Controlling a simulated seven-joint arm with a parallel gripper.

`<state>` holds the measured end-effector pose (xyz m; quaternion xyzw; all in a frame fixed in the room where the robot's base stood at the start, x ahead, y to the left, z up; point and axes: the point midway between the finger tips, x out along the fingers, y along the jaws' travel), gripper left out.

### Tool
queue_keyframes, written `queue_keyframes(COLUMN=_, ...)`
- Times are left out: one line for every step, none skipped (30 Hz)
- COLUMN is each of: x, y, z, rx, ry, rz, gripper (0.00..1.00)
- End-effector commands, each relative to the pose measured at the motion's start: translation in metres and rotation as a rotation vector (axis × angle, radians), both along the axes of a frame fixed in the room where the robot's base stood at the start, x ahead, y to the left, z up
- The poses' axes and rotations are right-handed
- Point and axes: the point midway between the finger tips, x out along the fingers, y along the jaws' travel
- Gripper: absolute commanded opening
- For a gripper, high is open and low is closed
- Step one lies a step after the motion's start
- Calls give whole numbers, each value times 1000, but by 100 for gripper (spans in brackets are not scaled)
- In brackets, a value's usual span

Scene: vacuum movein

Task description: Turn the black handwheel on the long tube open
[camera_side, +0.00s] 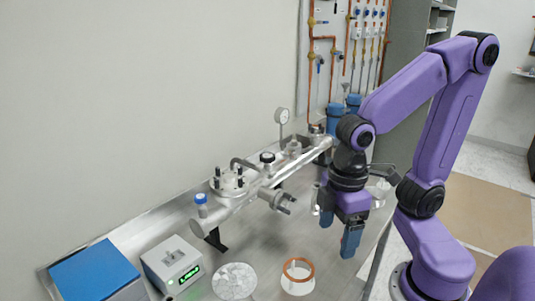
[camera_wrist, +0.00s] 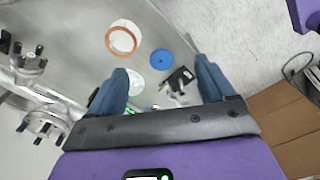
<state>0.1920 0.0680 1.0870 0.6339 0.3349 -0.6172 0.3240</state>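The long tube (camera_side: 305,153) is a silver metal pipe running diagonally above the bench. The black handwheel (camera_side: 267,157) is a small dark knob on top of the tube, near a flange with upright bolts, in the side view. My gripper (camera_side: 338,236) hangs to the right of the tube, pointing down and apart from the handwheel. In the wrist view my gripper (camera_wrist: 161,66) has its two blue fingers wide apart with nothing held between them. Part of the tube's metalwork (camera_wrist: 30,88) shows at the left there; I cannot make out the handwheel in that view.
A grey box with a green display (camera_side: 172,264) and a blue-topped box (camera_side: 95,272) stand front left. A blue disc (camera_wrist: 161,60) lies below.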

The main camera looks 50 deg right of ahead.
Motion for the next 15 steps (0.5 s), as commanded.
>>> queue_keyframes(x=18, y=8, z=8, rx=1, ry=-1, rz=-68, gripper=82)
queue_keyframes(x=28, y=11, z=13, rx=2, ry=0, rz=-112, gripper=82)
queue_keyframes(x=43, y=15, z=19, rx=0, ry=1, rz=-172, gripper=82)
queue_keyframes(x=55, y=18, z=24, rx=0, ry=3, rz=-218, gripper=82)
queue_keyframes(x=66, y=20, z=29, rx=0, ry=3, rz=-263, gripper=82)
queue_keyframes(x=82, y=21, z=34, rx=-1, ry=5, rz=-323, gripper=82)
queue_keyframes(x=93, y=22, z=39, rx=-1, ry=5, rz=-369, gripper=82)
queue_keyframes(x=105, y=23, z=43, rx=-2, ry=6, rz=-414, gripper=82)
queue_keyframes(x=121, y=22, z=49, rx=-3, ry=7, rz=-475, gripper=82)
queue_keyframes(x=133, y=21, z=53, rx=-3, ry=7, rz=-520, gripper=82)
queue_keyframes(x=145, y=19, z=57, rx=-3, ry=8, rz=-565, gripper=82)
queue_keyframes(x=160, y=16, z=62, rx=-5, ry=10, rz=-625, gripper=82)
queue_keyframes(x=172, y=14, z=66, rx=-3, ry=11, rz=-670, gripper=82)
queue_keyframes(x=183, y=11, z=69, rx=-4, ry=11, rz=-715, gripper=82)
queue_keyframes(x=199, y=5, z=74, rx=-6, ry=13, rz=-776, gripper=82)
